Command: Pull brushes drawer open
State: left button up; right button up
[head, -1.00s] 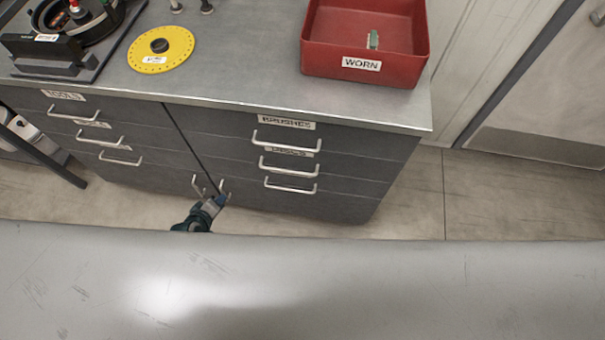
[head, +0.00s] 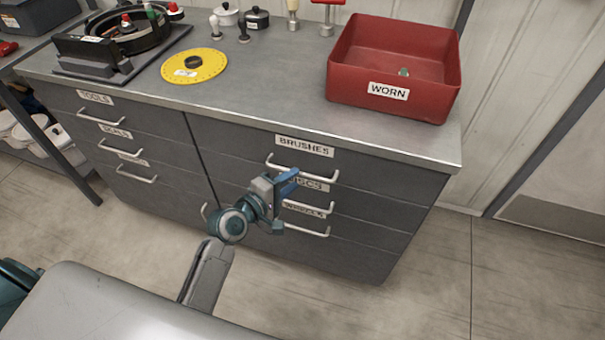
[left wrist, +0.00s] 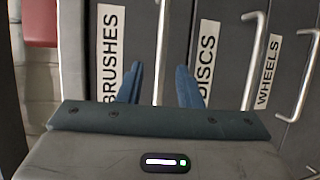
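The brushes drawer, with its label "BRUSHES" (head: 304,147), is the top one in the right column of the grey cabinet and looks shut. Its silver bar handle (head: 318,176) is just below the label. My left gripper (head: 288,182) is in front of this handle, over its left and middle part in the head view. In the left wrist view the two blue fingers (left wrist: 160,87) are apart, and the brushes handle (left wrist: 160,40) lies between them, touching neither as far as I can see. Whether the fingertips reach past the bar is unclear. My right gripper is not in view.
The discs drawer handle (head: 318,208) and the wheels drawer handle (head: 312,232) are close below. A red bin labelled WORN (head: 388,91) and a yellow disc (head: 212,68) are on the cabinet top. Floor (head: 430,270) to the right is clear.

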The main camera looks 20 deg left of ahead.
aim_at(301, 174)
pick_arm(q)
jog(key=shift+x, duration=2.3)
jog(key=shift+c, duration=0.2)
grip_shut()
